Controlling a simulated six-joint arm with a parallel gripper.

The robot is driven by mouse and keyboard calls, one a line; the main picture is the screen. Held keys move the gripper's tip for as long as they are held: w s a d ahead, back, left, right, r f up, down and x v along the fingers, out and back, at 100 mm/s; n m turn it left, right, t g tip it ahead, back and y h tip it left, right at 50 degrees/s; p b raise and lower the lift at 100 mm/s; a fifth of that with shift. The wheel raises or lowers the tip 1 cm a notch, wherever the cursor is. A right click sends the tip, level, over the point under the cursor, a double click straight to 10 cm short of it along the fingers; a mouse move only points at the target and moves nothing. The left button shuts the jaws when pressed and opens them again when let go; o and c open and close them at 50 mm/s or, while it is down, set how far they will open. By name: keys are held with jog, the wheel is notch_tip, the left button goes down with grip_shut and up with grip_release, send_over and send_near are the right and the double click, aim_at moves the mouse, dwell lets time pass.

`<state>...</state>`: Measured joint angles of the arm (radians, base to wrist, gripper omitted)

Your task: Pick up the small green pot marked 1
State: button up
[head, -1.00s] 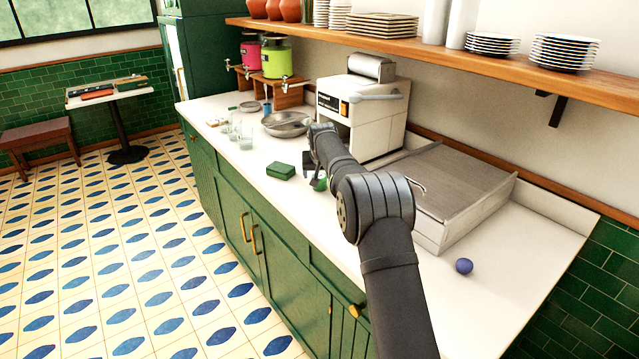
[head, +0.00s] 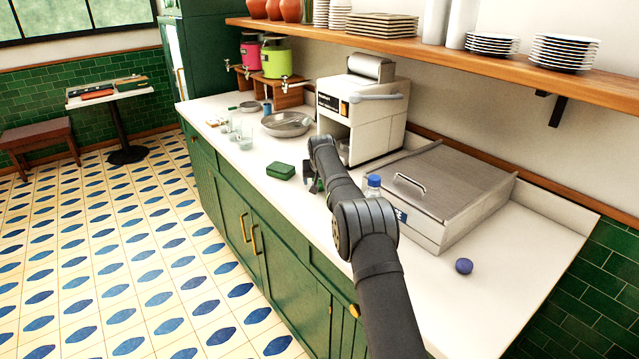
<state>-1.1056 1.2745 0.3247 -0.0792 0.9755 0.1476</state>
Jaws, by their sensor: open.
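The small green pot (head: 320,185) stands on the white counter, mostly hidden behind my arm; only a bit of green shows, and the mark 1 cannot be read. My gripper (head: 311,186) is low over the counter right by the pot, also largely hidden by my own arm. Its jaws are open. I cannot tell whether the pot is between the fingers or beside them.
A green box (head: 281,171) lies just left of my gripper. A blue-capped bottle (head: 373,186) stands right of my arm, before the steel-lidded bin (head: 445,190). A white machine (head: 361,115) and steel bowl (head: 287,125) are behind. A purple ball (head: 464,266) lies at right.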

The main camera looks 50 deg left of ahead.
jog(key=c, duration=1.1)
